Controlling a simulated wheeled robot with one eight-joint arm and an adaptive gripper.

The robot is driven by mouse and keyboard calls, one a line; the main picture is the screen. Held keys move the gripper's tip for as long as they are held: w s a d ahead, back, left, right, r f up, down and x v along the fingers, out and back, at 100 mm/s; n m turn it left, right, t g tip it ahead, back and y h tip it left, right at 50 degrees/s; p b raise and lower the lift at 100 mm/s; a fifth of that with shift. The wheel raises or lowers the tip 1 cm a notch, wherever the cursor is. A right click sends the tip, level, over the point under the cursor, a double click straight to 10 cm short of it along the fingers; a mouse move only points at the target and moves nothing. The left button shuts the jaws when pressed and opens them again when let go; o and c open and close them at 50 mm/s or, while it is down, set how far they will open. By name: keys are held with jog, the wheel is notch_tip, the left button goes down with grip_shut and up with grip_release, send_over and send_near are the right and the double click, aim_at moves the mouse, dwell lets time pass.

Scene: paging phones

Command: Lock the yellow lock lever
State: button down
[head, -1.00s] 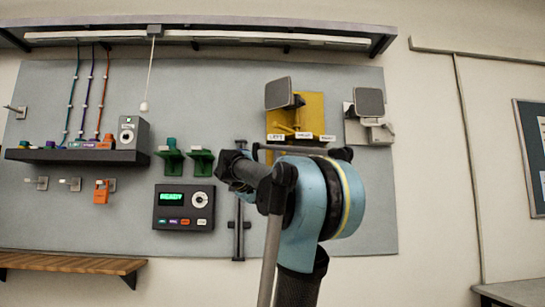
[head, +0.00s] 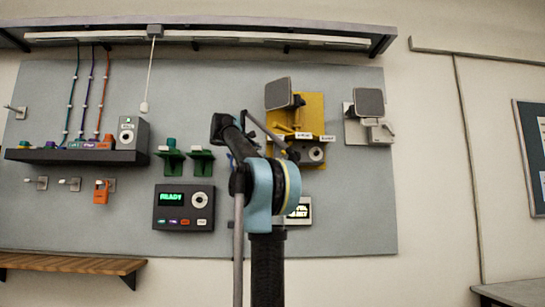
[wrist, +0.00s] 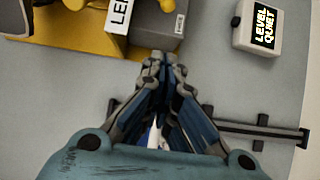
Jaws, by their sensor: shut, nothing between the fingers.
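A yellow panel (head: 312,110) is mounted on the grey wall board, with a yellow lever-like bar (head: 284,127) on its front above white labels. I cannot tell for sure that this bar is the lock lever, or its exact position. In the wrist view, yellow parts show at the top left, including a rounded yellow piece (wrist: 75,4) cut by the frame edge. My gripper (wrist: 158,58) is shut and empty. Its tips are just below a grey box (wrist: 160,22) and a white label, with no clear contact. In the head view my arm hides the gripper's fingers.
A small display reading "LEVEL QUIET" (wrist: 262,25) sits right of my gripper, with a dark rail (wrist: 250,132) below it. A grey pad (head: 278,94) sticks out over the yellow panel. Another pad (head: 369,102) is to its right. A READY console (head: 183,207) is left.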

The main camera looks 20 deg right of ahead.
aim_at(287, 148)
jog(key=x, duration=0.4)
jog(key=s+d+x, duration=0.1)
jog(key=x, duration=0.7)
jog(key=shift+s+d, duration=0.2)
jog(key=shift+s, duration=0.1)
jog(key=shift+d, duration=0.5)
jog(key=shift+a+f, duration=0.1)
jog(key=shift+a, duration=0.1)
